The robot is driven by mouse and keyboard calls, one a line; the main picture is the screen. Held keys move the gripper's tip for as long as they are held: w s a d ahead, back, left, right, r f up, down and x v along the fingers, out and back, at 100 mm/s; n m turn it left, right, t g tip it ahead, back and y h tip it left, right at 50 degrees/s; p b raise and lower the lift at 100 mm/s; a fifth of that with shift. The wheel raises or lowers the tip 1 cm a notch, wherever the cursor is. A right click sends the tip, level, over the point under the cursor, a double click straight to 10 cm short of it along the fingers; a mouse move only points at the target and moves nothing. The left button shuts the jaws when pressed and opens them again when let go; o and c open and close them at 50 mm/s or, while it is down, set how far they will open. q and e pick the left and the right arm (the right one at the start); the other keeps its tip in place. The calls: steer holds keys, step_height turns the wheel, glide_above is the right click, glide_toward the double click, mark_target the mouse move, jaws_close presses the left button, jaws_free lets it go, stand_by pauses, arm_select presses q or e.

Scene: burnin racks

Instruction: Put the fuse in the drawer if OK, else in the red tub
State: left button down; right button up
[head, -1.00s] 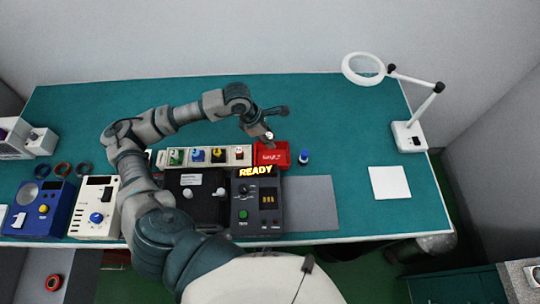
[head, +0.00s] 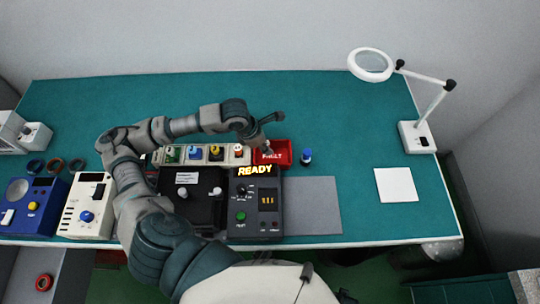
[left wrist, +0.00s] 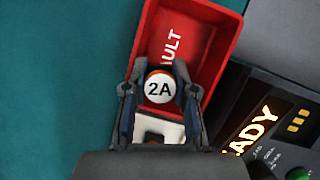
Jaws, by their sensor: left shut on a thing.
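My left gripper (head: 265,146) is over the left part of the red tub (head: 284,150) in the head view. In the left wrist view its two fingers (left wrist: 160,95) are shut on the fuse (left wrist: 159,88), which has a round white top marked 2A and an orange edge. The fuse is over the near end of the red tub (left wrist: 205,40); its lower end is hidden. A grey compartment that looks like an open drawer (head: 62,268) is at the lower left, with a red ring in it. My right gripper is not in view.
A dark tester (head: 257,222) showing READY stands in front of the tub. A white rack (head: 185,162) with several coloured pieces is left of the tub. A blue-capped piece (head: 306,157) stands close on its right. A magnifier lamp (head: 416,138) is farther right.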

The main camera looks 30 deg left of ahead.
arm_select(q)
steer(key=shift+d, duration=0.7)
steer(key=c, duration=0.8)
jaws_free()
steer(key=shift+a, duration=0.1)
steer(key=shift+c, duration=0.2)
steer(key=shift+a, duration=0.5)
steer(key=v, duration=1.1)
steer(key=shift+a+r, duration=0.15)
steer(key=shift+r, duration=0.15)
steer(key=shift+s, duration=0.1)
